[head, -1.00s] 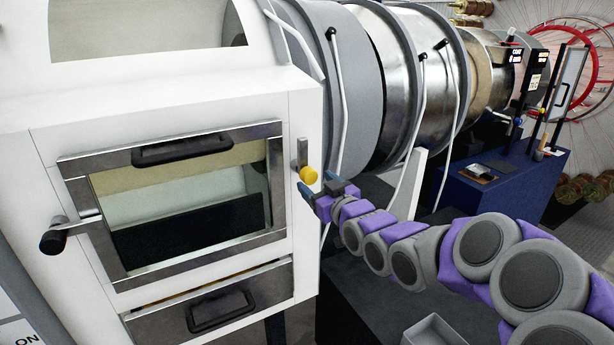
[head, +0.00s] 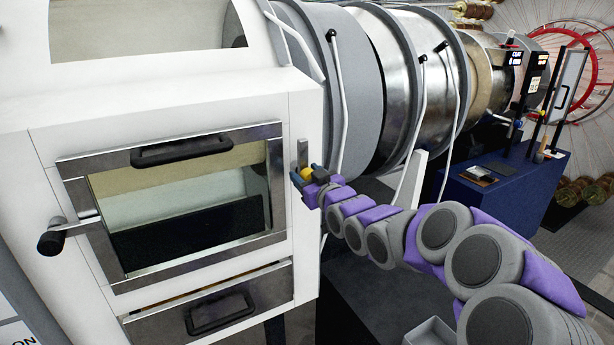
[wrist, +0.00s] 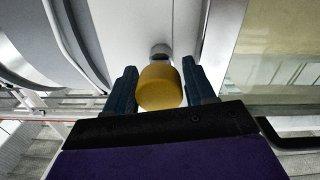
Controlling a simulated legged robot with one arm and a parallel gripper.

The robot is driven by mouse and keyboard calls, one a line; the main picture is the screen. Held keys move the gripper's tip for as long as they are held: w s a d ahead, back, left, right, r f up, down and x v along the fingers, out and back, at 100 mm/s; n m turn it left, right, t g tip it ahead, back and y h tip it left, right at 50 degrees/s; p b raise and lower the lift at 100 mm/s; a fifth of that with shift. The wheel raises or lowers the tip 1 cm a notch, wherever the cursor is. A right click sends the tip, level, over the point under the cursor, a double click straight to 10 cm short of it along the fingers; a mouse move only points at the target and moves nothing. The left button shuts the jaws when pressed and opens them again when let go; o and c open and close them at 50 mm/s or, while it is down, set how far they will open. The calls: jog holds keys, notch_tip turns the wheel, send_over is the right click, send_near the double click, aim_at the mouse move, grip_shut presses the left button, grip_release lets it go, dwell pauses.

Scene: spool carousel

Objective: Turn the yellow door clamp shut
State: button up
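The yellow door clamp (head: 306,174) is a round yellow knob on a metal plate at the right edge of the white cabinet's front, beside the glazed door (head: 180,205). In the wrist view the yellow knob (wrist: 159,87) sits between my two blue fingers, with a metal stem behind it. My gripper (head: 307,178) is at the knob with its fingers apart, one on each side. In the wrist view my gripper (wrist: 163,88) shows a narrow gap between each finger and the knob. The glazed door looks closed against its frame.
A black-knobbed lever (head: 54,242) sticks out at the door's left. A drawer (head: 215,310) with a black handle is below. A large metal drum (head: 410,75) stands right of the cabinet. A blue table (head: 490,190) is further right.

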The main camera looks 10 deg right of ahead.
grip_shut()
